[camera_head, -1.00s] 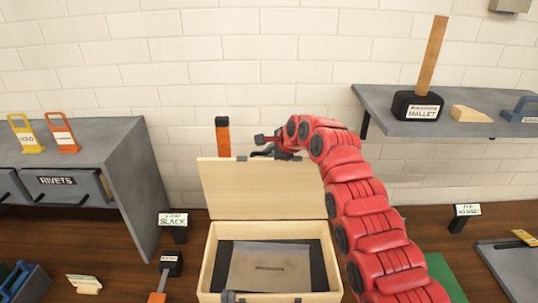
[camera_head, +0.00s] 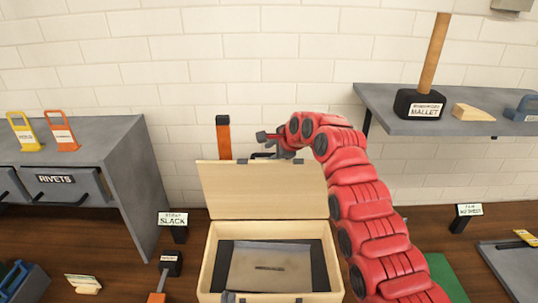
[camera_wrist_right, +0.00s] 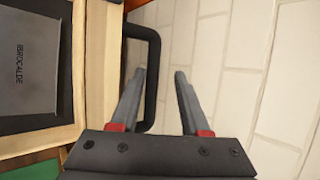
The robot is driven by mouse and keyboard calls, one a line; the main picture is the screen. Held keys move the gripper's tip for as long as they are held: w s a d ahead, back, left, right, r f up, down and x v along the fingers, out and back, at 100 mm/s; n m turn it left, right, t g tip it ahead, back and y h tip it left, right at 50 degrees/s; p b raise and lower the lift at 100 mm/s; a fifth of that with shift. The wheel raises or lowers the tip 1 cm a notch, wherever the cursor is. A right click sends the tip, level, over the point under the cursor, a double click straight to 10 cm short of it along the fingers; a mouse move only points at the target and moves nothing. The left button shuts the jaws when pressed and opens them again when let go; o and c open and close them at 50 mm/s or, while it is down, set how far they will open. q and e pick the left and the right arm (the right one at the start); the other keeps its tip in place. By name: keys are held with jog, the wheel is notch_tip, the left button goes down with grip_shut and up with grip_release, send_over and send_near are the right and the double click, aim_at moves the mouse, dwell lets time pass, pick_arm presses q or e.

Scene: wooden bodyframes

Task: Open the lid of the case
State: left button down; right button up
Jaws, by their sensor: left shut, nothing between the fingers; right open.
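The wooden case (camera_head: 212,262) stands open on the bench in the head view, with a sheet and dark lining inside. Its lid (camera_head: 265,188) is raised at the back and leans a little backward. A black handle (camera_wrist_right: 155,85) shows on the lid's edge in the right wrist view. My right gripper (camera_head: 268,137) is just behind and above the lid's top edge. In the right wrist view the right gripper (camera_wrist_right: 160,75) is open, with the handle's bar appearing between its fingers; the depth is unclear. My left gripper is not in view.
A grey shelf (camera_head: 390,105) with a mallet (camera_head: 420,105) is at right. A grey drawer cabinet (camera_head: 125,160) is at left. A small "SLACK" sign (camera_head: 173,220) stands left of the case.

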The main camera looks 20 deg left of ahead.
jog(key=b+v, duration=0.5)
jog(key=v, duration=1.1)
jog(key=shift+s+d+r, duration=0.2)
jog(key=shift+f, duration=0.1)
